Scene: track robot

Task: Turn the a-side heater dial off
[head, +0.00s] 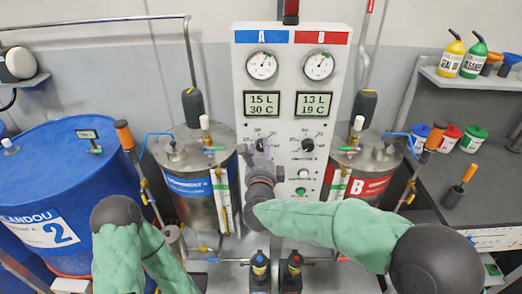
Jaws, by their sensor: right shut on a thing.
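The white control panel (283,112) stands in the middle of the head view, with a blue A label (262,37) on the left and a red B label (321,37) on the right. My right gripper (262,149) reaches up to the A column and is shut at the a-side heater dial's place. The gripper covers most of that dial, so its pointer cannot be read. The matching B-side dial (308,145) is black and uncovered. The A display (262,103) reads 15 L, 30 C. My left arm shows at lower left, but its gripper is not visible.
The A tank (190,168) and B tank (365,165) flank the panel closely. A blue drum (50,185) stands at left. A grey bench (480,190) with colored containers is at right.

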